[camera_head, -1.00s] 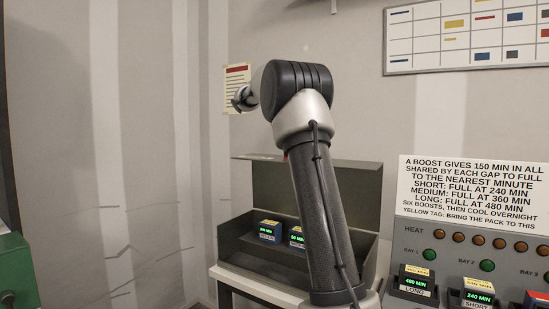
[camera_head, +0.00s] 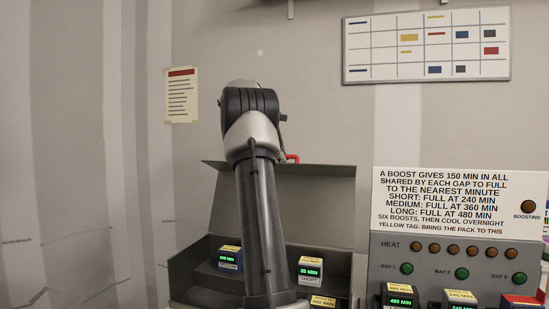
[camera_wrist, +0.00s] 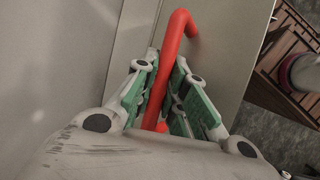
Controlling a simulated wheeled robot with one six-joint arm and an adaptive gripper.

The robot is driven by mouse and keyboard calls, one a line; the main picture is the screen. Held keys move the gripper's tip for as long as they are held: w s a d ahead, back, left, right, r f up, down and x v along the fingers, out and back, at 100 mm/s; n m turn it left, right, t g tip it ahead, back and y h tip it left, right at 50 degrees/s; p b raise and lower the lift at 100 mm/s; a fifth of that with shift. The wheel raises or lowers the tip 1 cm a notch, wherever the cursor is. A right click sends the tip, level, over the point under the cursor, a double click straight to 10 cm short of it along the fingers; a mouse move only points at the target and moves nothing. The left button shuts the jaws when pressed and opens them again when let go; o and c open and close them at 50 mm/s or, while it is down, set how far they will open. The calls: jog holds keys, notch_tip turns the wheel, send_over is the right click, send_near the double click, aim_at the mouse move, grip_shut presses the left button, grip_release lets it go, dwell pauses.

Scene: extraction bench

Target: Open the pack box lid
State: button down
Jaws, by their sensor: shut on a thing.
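The grey pack box (camera_head: 187,276) stands behind my arm, and its lid (camera_head: 325,200) stands raised at the back, so the inside shows. A red handle (camera_head: 292,158) peeks out beside my arm at the lid's top edge. In the wrist view the bent red handle (camera_wrist: 180,35) runs down between the green-padded fingers of my gripper (camera_wrist: 166,80), which is shut on it. The fingers are hidden behind my arm in the head view. Packs with green displays sit in the box, among them a medium pack (camera_head: 229,259) and a short pack (camera_head: 310,270).
The booster panel (camera_head: 450,248) with its white rule sign (camera_head: 440,200) stands right of the box, with packs in front of it. The wall is close behind, with a paper notice (camera_head: 181,96) and a chart (camera_head: 426,45).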

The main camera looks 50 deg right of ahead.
jog(key=c, duration=1.5)
grip_release()
jog(key=shift+o, duration=0.2)
jog(key=v, duration=0.7)
jog(key=shift+r, duration=0.15)
jog(key=shift+w+a, duration=0.15)
jog(key=shift+a, duration=0.05)
